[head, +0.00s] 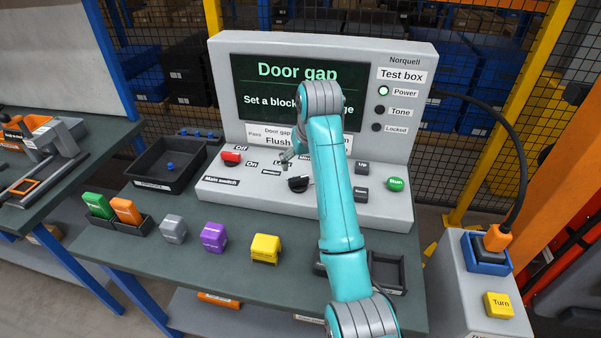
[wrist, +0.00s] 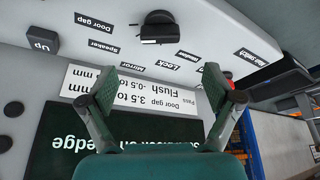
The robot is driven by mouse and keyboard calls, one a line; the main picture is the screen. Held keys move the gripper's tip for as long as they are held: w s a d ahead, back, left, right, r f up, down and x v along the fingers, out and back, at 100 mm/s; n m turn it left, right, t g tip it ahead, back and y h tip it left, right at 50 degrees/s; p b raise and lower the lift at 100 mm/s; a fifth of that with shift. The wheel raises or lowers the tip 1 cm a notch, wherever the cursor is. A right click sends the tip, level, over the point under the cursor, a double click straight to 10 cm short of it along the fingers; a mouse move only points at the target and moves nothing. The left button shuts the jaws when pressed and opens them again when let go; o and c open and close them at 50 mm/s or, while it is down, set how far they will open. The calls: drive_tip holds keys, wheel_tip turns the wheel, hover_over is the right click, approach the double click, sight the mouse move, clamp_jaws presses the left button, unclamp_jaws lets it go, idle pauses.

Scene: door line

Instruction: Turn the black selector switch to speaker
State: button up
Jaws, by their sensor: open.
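The black selector switch (head: 298,184) is a dark knob on the sloping front panel of the grey test box, partly beside my arm. In the wrist view the knob (wrist: 160,27) shows at the top, with upside-down labels around it. The speaker label (wrist: 103,45) is to the knob's lower left there. I cannot tell for sure which label the knob points to. My gripper (wrist: 160,88) is open and empty over the panel, apart from the knob. In the head view my gripper (head: 288,157) is small and partly hidden by my arm.
The test box screen (head: 260,85) reads "Door gap". A red main switch (head: 231,158) sits left of the knob and a green Run button (head: 396,184) right. Purple (head: 213,237) and yellow (head: 265,248) blocks stand on the bench. A black tray (head: 160,180) is left.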

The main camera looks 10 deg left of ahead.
sight(299, 178)
drive_tip(key=x, duration=0.9)
drive_tip(key=shift+f, duration=0.3)
drive_tip(key=shift+c, duration=0.2)
drive_tip(key=c, duration=1.1)
